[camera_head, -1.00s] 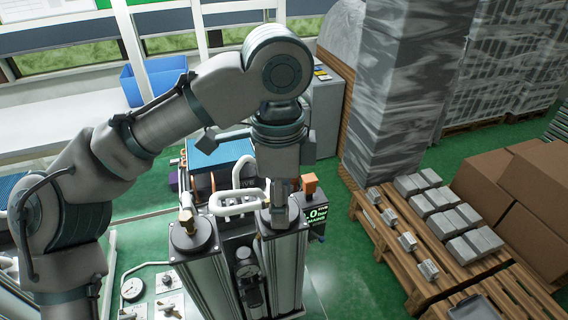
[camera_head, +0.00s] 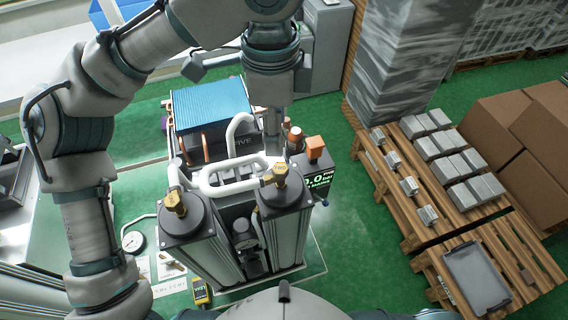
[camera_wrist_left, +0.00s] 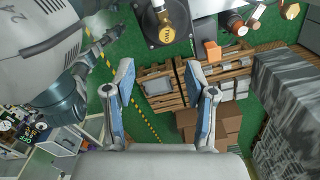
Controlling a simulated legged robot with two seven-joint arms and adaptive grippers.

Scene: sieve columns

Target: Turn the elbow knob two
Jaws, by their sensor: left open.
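Two brass elbow knobs stand on the black caps of two upright metal columns. One elbow knob (camera_head: 280,175) is on the right column (camera_head: 284,195), with small dark lettering. The other elbow knob (camera_head: 174,201) is on the left column (camera_head: 186,220).
White looped pipes (camera_head: 232,178) run behind and between the columns. A pressure display (camera_head: 316,178) with an orange block stands right of them. A blue finned box (camera_head: 211,103) is behind. A pallet (camera_head: 450,215) with metal blocks lies right, across free green floor.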

